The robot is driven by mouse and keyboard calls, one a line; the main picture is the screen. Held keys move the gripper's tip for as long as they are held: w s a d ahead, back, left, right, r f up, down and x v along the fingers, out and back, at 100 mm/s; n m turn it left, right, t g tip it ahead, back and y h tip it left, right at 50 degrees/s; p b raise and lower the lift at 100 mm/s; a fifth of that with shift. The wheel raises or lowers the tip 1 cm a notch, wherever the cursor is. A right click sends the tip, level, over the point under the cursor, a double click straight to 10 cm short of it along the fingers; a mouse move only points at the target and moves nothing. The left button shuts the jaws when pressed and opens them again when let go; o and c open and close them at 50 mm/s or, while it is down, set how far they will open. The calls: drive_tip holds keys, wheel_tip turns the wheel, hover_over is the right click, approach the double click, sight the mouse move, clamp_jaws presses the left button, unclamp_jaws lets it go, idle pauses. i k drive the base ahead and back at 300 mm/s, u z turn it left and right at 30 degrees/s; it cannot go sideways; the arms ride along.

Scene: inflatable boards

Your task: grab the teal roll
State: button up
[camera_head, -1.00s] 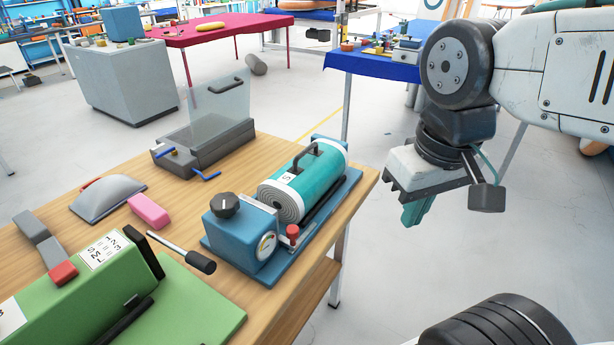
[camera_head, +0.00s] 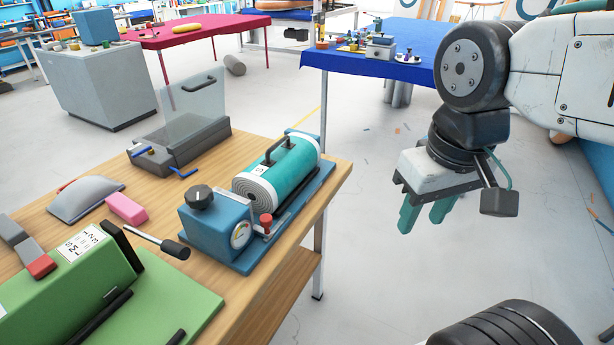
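The teal roll (camera_head: 290,168) lies on its side in a blue machine (camera_head: 217,229) near the right edge of the wooden table. Its spiral end faces the front left, with a white label band and a dark handle on top. My gripper (camera_head: 424,219) hangs over the floor to the right of the table, clear of the roll. Its two teal fingers point down with a gap between them, and nothing shows between them.
The wooden table (camera_head: 283,279) also holds a green machine (camera_head: 75,285), a pink block (camera_head: 126,208), a grey dome (camera_head: 86,199) and a grey box with a clear upright panel (camera_head: 187,100). A blue-covered table (camera_head: 412,45) stands behind.

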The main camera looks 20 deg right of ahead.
sight(267, 182)
drive_tip(key=z, duration=0.45)
drive_tip(key=k, duration=1.1)
drive_tip(key=z, duration=0.55)
drive_tip(key=i, duration=1.8)
drive_tip(key=u, duration=1.1)
drive_tip(key=i, duration=0.4)
drive_tip(key=u, duration=0.2)
